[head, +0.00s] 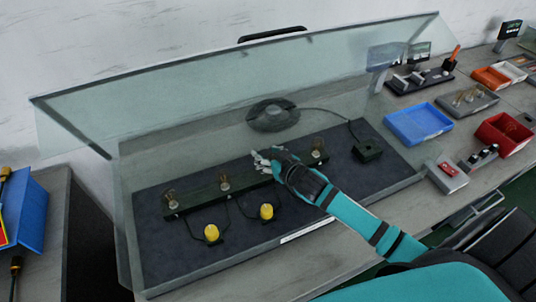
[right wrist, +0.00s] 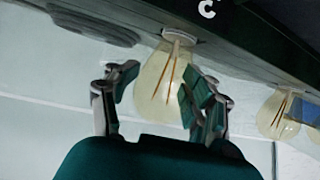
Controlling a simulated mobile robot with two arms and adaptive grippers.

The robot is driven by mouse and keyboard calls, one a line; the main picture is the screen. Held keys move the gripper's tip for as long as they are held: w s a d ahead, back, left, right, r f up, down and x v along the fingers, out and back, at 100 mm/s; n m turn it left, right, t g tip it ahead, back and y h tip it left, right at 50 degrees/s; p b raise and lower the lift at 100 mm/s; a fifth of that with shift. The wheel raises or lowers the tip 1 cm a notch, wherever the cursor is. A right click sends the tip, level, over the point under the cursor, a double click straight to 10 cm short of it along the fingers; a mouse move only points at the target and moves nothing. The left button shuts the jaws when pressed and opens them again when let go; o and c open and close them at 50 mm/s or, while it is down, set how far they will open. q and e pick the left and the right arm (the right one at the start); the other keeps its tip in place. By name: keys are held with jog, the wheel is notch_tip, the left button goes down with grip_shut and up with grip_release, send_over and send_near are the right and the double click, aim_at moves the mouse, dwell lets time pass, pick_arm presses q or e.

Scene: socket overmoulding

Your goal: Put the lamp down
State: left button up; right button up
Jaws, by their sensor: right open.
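A clear lamp (right wrist: 166,80) with filaments inside sits with its base against the dark bar (right wrist: 235,40), by a white letter C, in the right wrist view. My right gripper (right wrist: 150,90) is open, with its fingers on either side of this lamp. I cannot tell whether they touch it. In the head view my right gripper (head: 264,160) is at the dark green bar (head: 203,196) and hides part of it. Other lamps stand on the bar at the left (head: 170,198), left of the gripper (head: 225,183) and at the right (head: 317,151). My left gripper is out of view.
A tilted clear panel (head: 220,85) spans above the dark mat (head: 260,250). Two yellow knobs (head: 211,232) (head: 267,211) with cables stand in front of the bar. A dark box (head: 367,150) is at the right. Blue (head: 418,124) and red (head: 505,134) trays lie beyond.

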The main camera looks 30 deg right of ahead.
jog(key=shift+r, duration=0.15)
jog(key=v, duration=1.2)
jog(key=shift+b, duration=0.3)
